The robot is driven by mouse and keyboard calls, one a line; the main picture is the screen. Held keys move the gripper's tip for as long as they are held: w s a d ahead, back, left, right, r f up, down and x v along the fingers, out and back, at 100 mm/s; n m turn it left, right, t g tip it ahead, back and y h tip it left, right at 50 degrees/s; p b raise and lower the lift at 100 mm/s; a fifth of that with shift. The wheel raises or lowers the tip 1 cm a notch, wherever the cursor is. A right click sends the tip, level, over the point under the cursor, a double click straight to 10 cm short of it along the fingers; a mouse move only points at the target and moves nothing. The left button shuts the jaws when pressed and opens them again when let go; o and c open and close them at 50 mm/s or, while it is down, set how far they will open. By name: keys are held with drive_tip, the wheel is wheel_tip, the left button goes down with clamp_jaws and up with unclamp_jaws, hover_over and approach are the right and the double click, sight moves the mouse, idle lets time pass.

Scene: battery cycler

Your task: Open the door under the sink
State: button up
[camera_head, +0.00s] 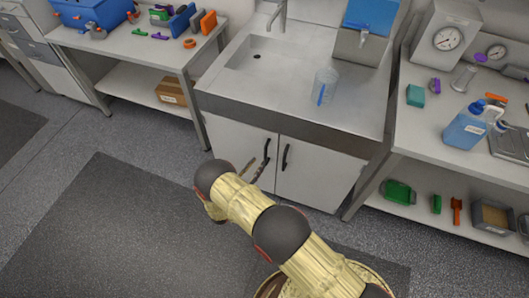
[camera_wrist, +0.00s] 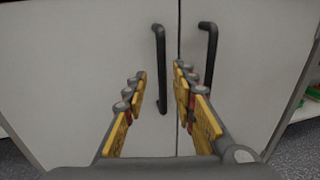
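The sink cabinet has two light grey doors, the left door (camera_head: 238,142) and the right door (camera_head: 313,175), both shut. Each has a dark vertical bar handle beside the centre seam: the left handle (camera_wrist: 160,60) and the right handle (camera_wrist: 211,55). My gripper (camera_wrist: 158,82) is open, with its fingers apart in front of the doors. In the wrist view the left handle shows between the fingers, and the right handle is outside, right of the right finger. Whether the fingers reach to the handle's depth or touch it is unclear.
The steel sink counter (camera_head: 280,85) above holds a clear beaker (camera_head: 325,87). A workbench (camera_head: 128,43) stands left, and a right bench (camera_head: 440,130) holds a blue bottle (camera_head: 466,127). Its leg and loaded lower shelf are close to the right door.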

sight(266, 153)
drive_tip(key=b+x, duration=0.1)
drive_tip(key=x, duration=0.6)
drive_tip(key=shift+w+d, duration=0.2)
drive_tip(key=shift+d, duration=0.05)
drive_tip(key=shift+r, duration=0.1)
drive_tip(key=c, duration=0.4)
clamp_jaws()
